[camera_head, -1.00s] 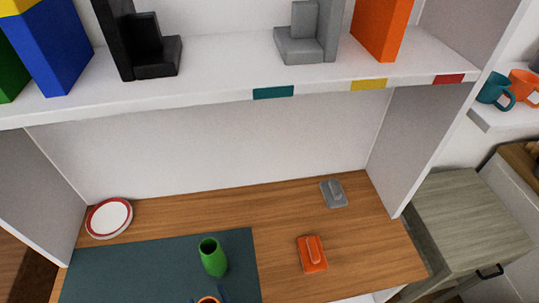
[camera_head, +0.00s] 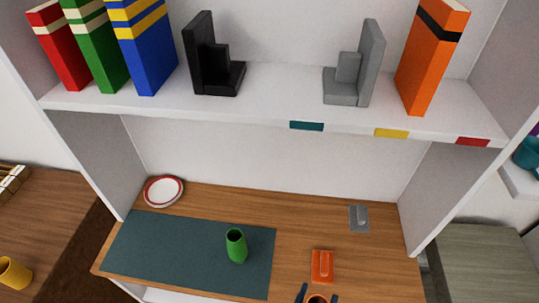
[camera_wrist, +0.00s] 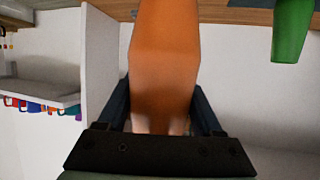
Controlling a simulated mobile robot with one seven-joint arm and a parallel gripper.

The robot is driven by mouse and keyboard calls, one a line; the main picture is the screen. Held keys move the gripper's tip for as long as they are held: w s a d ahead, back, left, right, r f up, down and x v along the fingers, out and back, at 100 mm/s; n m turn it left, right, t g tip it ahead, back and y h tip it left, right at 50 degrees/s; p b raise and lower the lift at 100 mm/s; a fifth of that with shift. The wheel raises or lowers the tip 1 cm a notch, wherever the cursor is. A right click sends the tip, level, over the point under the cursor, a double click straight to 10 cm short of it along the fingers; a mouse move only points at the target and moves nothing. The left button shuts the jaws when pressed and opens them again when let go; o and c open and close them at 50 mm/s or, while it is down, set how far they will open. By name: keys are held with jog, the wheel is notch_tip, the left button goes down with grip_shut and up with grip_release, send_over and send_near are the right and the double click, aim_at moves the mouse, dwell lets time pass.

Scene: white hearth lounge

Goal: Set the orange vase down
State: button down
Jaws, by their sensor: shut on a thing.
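The orange vase (camera_wrist: 165,60) fills the middle of the wrist view, between the two dark fingers of my gripper (camera_wrist: 165,105). My gripper is shut on it. In the head view only the round rim of the orange vase (camera_head: 318,299) shows at the bottom edge, between the fingertips (camera_head: 318,294). It is in front of the wooden desk (camera_head: 290,225), near its front edge. The vase's lower part is hidden, and I cannot tell its height over the desk.
A green vase (camera_head: 236,246) stands on the dark mat (camera_head: 160,245). A shelf (camera_head: 270,112) with books and bookends spans above.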

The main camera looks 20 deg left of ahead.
notch_tip(320, 180, up, 14)
jog(key=p, duration=1.2)
jog(key=shift+d, duration=0.2)
jog(key=shift+r, duration=0.1)
